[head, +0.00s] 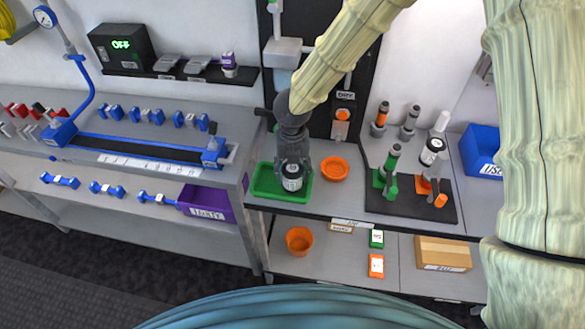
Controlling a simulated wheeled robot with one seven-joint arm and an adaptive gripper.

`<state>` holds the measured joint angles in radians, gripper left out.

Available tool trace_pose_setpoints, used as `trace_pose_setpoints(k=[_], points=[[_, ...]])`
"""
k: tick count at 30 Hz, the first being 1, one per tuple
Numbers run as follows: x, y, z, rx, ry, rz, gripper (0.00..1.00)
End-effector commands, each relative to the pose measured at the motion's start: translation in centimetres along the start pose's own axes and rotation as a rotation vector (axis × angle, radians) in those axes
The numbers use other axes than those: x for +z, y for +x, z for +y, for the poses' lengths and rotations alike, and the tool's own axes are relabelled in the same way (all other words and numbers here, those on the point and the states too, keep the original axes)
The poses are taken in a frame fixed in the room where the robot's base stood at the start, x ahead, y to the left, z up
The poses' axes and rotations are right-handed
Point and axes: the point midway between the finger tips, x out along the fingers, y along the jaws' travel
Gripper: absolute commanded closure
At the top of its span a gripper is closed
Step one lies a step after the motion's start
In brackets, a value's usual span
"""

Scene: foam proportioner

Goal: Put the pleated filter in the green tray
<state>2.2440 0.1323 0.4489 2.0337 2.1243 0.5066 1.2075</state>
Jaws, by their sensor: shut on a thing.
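The green tray (262,190) is on the grey bench at the centre of the head view. My gripper (292,164) points down over the tray's right part and is shut on a small dark cylinder with a white label, which seems to be the pleated filter (292,183). The filter is upright and within the tray's outline. I cannot tell whether its base touches the tray floor. My gripper hides its upper part, and pleats are too small to make out.
An orange dish (334,169) is just right of the tray. A black board (410,205) with green and orange fittings stands farther right. A purple bin (205,203) is to the left, on the lower shelf. An orange pot (299,240) is on the shelf below.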

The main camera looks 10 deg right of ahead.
Motion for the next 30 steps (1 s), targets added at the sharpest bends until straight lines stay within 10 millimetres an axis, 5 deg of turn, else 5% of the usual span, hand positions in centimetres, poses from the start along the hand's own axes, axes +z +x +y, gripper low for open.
trace_pose_setpoints(k=[9, 10, 13, 23, 30], points=[[0.0, 0.4, 0.0, 0.0, 0.0, 0.0, 0.76], [0.0, 0.3, 0.0, 0.0, 0.0, -0.001, 0.41], [0.0, 0.3, 0.0, 0.0, 0.0, 0.0, 0.25], [0.0, 0.1, 0.0, 0.0, 0.0, -0.001, 0.25], [0.1, -1.8, 0.0, 0.003, 0.002, -0.003, 0.25]])
